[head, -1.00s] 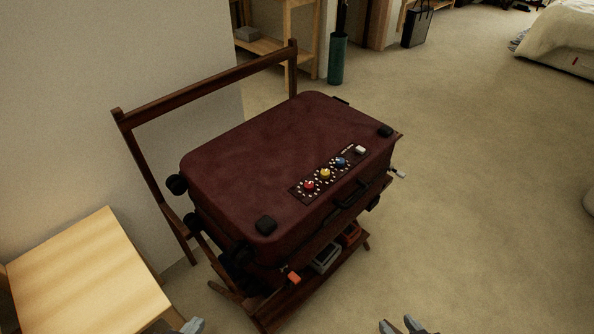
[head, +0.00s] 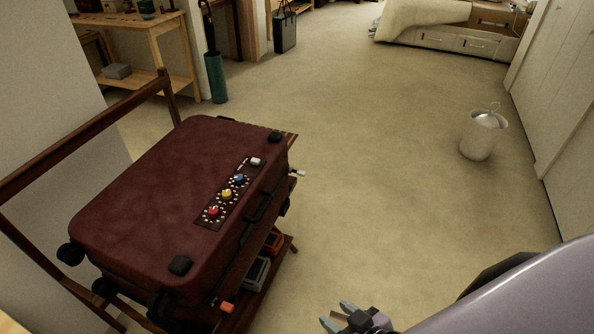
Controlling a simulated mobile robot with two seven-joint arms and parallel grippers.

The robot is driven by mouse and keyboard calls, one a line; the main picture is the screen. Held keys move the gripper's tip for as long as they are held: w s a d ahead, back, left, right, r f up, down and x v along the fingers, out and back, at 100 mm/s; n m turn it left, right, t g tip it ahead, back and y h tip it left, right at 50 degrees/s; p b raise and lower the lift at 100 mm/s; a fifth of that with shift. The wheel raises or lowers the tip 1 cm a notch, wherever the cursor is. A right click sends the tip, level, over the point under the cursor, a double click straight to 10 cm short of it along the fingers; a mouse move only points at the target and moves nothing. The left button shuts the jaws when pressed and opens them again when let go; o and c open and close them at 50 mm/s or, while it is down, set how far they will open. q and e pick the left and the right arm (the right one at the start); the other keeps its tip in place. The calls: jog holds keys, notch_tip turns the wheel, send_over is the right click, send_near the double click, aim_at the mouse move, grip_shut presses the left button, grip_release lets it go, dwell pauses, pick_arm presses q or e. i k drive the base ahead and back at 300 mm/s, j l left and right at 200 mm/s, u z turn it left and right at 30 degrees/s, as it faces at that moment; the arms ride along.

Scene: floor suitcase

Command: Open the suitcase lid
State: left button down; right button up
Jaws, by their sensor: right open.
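A dark red suitcase (head: 160,185) lies flat on a wooden rack at the left of the head view, its lid shut. A dark panel on the lid's right side carries a red knob (head: 213,211), a yellow knob (head: 227,194), a blue knob (head: 240,179) and a white switch-like piece (head: 257,161). A dark handle (head: 262,207) is on the side facing right. My right gripper (head: 334,315) is open and empty at the bottom edge, right of the suitcase and apart from it. My left gripper is out of view.
The wooden rack (head: 100,125) has a lower shelf with a grey item (head: 257,272) and an orange item (head: 273,243). A white bin (head: 483,137) stands at the right. A green umbrella stand (head: 216,78) is behind. The carpet between is clear.

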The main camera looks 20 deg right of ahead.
aim_at(151, 228)
jog(key=i+l+z, duration=0.1)
jog(key=l+z, duration=0.15)
jog(key=l, duration=0.15)
jog(key=i+l+z, duration=0.25)
jog(key=l, duration=0.15)
jog(key=l+z, duration=0.25)
jog(key=l, duration=0.15)
